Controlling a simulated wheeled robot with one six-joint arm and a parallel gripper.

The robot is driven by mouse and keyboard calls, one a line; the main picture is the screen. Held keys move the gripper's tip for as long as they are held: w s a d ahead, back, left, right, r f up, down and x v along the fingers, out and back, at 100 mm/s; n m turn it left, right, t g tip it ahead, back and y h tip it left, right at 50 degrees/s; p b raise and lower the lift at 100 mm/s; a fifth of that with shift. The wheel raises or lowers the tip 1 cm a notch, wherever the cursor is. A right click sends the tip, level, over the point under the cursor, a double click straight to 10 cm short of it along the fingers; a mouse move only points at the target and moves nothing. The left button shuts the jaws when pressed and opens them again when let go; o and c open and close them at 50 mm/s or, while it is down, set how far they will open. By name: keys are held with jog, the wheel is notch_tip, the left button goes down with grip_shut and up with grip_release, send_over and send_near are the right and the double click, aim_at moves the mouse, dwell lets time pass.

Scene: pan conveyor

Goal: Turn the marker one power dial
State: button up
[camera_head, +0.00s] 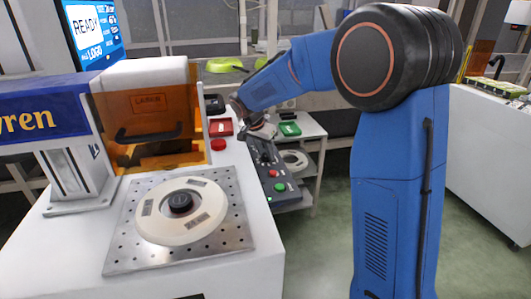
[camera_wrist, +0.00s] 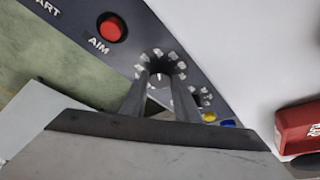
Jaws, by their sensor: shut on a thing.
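In the wrist view a black dial (camera_wrist: 159,66) sits on the dark control panel (camera_wrist: 75,13), ringed by white scale marks. My gripper (camera_wrist: 162,82) has its two fingers on either side of the dial and is shut on it. The fingers cover part of the ring and of the lettering beside it, so I cannot read the dial's name. In the head view my gripper (camera_head: 262,131) is at the far end of the control panel (camera_head: 268,172), and the dial is hidden there.
A red button (camera_wrist: 111,29) marked AIM is beside the dial. A red box (camera_wrist: 299,127) lies on the white table to the right. In the head view a marking machine (camera_head: 150,115) and a perforated plate (camera_head: 130,257) with a round disc (camera_head: 165,223) stand left of the panel.

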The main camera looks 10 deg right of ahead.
jog(key=o, duration=1)
jog(key=shift+o, duration=0.2)
jog(key=v, duration=1.7)
jog(key=shift+r, duration=0.2)
jog(key=shift+a, duration=0.1)
